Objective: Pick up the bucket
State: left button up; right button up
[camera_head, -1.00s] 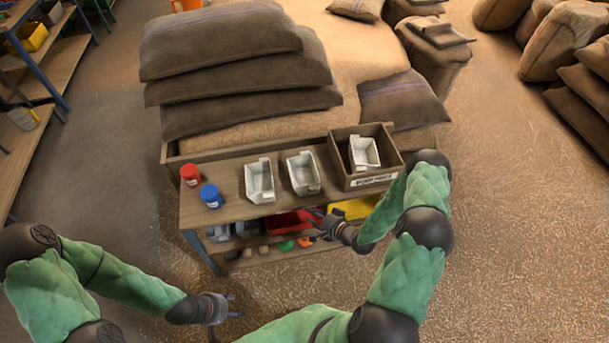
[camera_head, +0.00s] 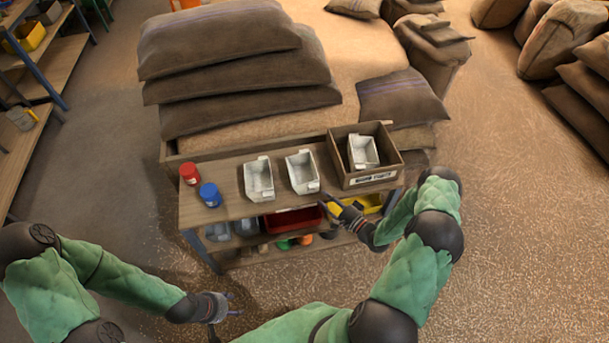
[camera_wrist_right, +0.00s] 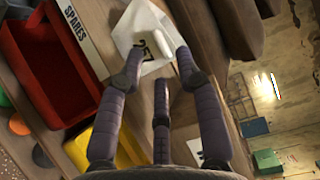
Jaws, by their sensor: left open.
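Three white buckets are in the head view. One stands at the left of the bench top (camera_head: 258,180), one in the middle (camera_head: 302,172), and one sits inside a wooden box (camera_head: 363,152). My right gripper (camera_head: 328,201) is at the bench's front edge, just in front of and right of the middle bucket. In the right wrist view, a white labelled bucket (camera_wrist_right: 146,30) lies ahead of the spread fingers (camera_wrist_right: 160,72), with no visible grip on it. My left gripper (camera_head: 233,304) is open and empty, low in front of the bench.
A red jar (camera_head: 189,174) and a blue jar (camera_head: 210,195) stand at the bench's left end. The wooden box (camera_head: 374,180) fills the right end. Red (camera_head: 292,220) and yellow (camera_head: 368,204) bins are on the shelf below. Sacks (camera_head: 240,95) are piled behind the bench.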

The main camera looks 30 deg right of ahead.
aim_at(318, 191)
jog(key=b+x, duration=0.1)
jog(key=x, duration=0.4)
jog(key=shift+c, duration=0.3)
grip_shut()
